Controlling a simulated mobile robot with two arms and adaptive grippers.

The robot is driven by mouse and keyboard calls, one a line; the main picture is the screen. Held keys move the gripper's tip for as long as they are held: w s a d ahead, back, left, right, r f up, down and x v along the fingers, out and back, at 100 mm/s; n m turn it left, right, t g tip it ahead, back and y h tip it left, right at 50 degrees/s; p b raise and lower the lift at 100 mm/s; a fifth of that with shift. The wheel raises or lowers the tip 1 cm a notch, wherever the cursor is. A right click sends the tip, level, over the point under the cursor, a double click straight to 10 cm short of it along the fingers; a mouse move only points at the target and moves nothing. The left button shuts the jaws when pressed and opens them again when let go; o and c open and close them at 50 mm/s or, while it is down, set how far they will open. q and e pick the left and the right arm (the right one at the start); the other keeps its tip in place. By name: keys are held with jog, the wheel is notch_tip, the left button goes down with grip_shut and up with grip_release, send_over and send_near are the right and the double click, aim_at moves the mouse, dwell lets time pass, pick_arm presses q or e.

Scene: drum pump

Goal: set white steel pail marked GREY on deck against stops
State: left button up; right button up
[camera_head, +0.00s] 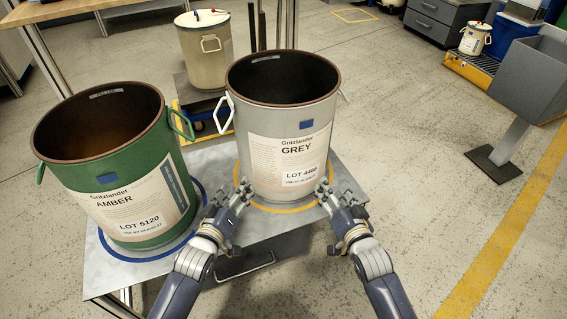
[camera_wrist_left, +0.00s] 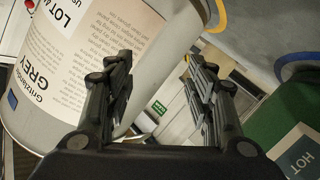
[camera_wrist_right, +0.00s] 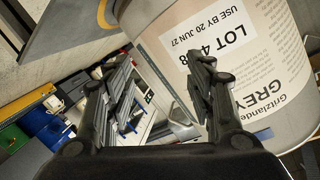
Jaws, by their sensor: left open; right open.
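The white steel pail marked GREY (camera_head: 262,125) stands upright and open-topped on a metal deck (camera_head: 225,232), within a yellow ring (camera_head: 290,208). Its label also shows in the left wrist view (camera_wrist_left: 85,55) and the right wrist view (camera_wrist_right: 235,55). My left gripper (camera_head: 237,198) is open at the pail's lower left front. My right gripper (camera_head: 328,192) is open at its lower right front. Both are close to the pail wall; I cannot tell whether either touches it. A white handle (camera_head: 224,112) shows on the pail's left side. No stops are clearly visible.
A green pail marked AMBER (camera_head: 120,175) stands left on the same deck, in a blue ring (camera_head: 198,190). A lidded beige drum (camera_head: 204,52) is behind. A grey bin on a post (camera_head: 527,85) stands right.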

pick_arm(q)
jog(key=w+a+r+n+y+b, duration=0.2)
jog(key=w+a+n+b, duration=0.3)
jog(key=n+b, duration=0.9)
jog(key=a+y+b, duration=0.1)
jog(key=b, duration=0.2)
jog(key=shift+r+y, duration=0.3)
jog(key=shift+y, duration=0.1)
pick_arm(e)
jog(key=w+d+r+m+h, duration=0.2)
jog(key=w+d+m, duration=0.3)
jog(key=m, duration=0.9)
jog(key=shift+d+r+h, duration=0.3)
jog(key=shift+d+h, duration=0.05)
jog(key=shift+h, duration=0.45)
pick_arm(q)
jog(key=shift+w, duration=0.15)
pick_arm(e)
jog(key=shift+w, duration=0.15)
pick_arm(q)
jog(key=d+x, duration=0.1)
jog(key=x, duration=1.3)
jog(key=shift+d+f, duration=0.2)
pick_arm(e)
jog(key=a+x, duration=0.1)
jog(key=x, duration=1.3)
jog(key=shift+a+f, duration=0.25)
jog(key=shift+f, duration=0.05)
